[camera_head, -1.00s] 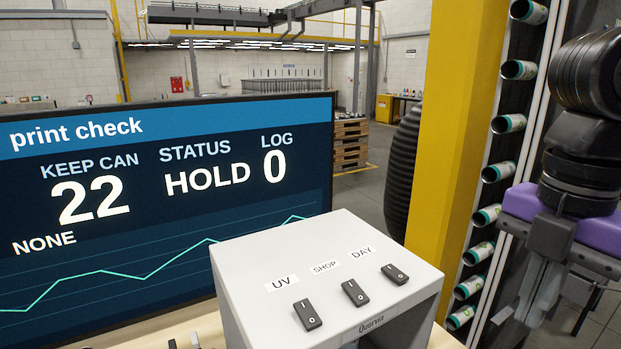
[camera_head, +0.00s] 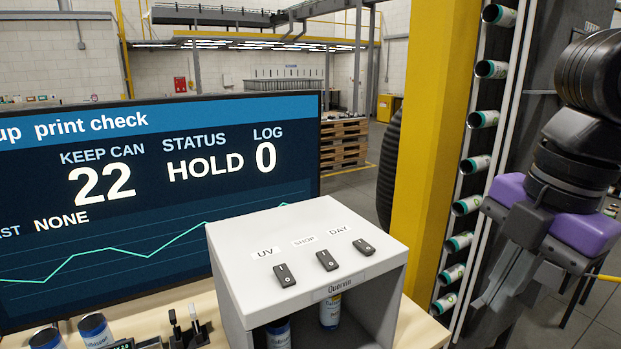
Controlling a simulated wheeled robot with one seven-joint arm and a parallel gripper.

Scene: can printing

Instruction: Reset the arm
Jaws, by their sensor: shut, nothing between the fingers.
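My gripper (camera_head: 515,302) hangs at the right edge in the head view, below a black wrist with a purple band. It points downward, and its fingers are together with nothing between them. It is apart from the grey switch box (camera_head: 232,297), which stands to its left on the table. The gripper's lower end is partly hard to make out against the dark background.
The box carries three black switches marked UV, SHOP and DAY, and cans (camera_head: 330,311) stand inside it. A screen (camera_head: 150,250) reads KEEP CAN 22, STATUS HOLD, LOG 0. A yellow post (camera_head: 430,150) and a rack of cans rise between box and arm.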

